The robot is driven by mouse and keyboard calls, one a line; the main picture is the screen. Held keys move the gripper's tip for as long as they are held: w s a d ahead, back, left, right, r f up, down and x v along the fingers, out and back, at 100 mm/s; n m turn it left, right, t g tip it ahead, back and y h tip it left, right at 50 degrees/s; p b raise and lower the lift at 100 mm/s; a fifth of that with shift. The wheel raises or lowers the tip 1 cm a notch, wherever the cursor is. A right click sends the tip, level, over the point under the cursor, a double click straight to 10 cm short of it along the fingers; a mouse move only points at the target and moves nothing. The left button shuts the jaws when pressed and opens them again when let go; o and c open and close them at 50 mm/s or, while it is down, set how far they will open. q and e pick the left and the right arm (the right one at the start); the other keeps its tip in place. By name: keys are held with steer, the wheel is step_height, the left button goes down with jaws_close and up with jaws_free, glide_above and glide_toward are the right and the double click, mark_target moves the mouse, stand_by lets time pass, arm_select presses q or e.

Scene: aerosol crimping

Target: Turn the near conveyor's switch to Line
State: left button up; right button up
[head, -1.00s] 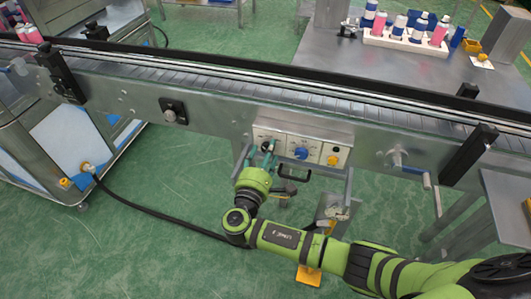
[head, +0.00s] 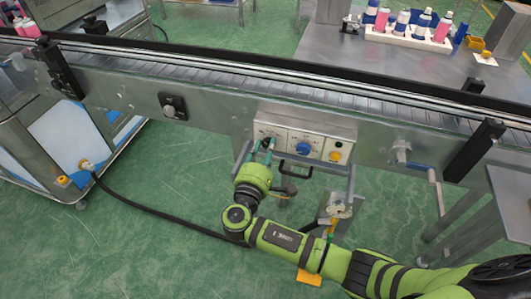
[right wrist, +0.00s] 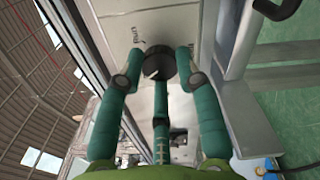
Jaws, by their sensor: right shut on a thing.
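The near conveyor's control box (head: 305,138) hangs on the side of the conveyor. My right gripper (head: 262,146) reaches up to the box from below. Its teal fingers (right wrist: 160,70) are shut around the black knob. My left gripper is out of view.
The conveyor (head: 220,80) crosses the whole view. A black handle (head: 296,170) sticks out below the box, and a crank (head: 420,168) is to its right. A table with bottles in a white rack (head: 405,38) stands behind. A black hose (head: 150,212) lies on the green floor.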

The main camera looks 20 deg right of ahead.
steer(key=m+b, duration=0.4)
steer(key=m, duration=0.1)
steer(key=m+b, duration=0.2)
steer(key=b, duration=0.1)
steer(key=shift+d+f+m, duration=0.1)
steer(key=shift+d+m, duration=0.15)
steer(key=shift+m, duration=0.05)
stand_by(0.3)
steer(key=o, duration=1.1)
steer(key=shift+o, duration=0.2)
steer(key=v, duration=1.2)
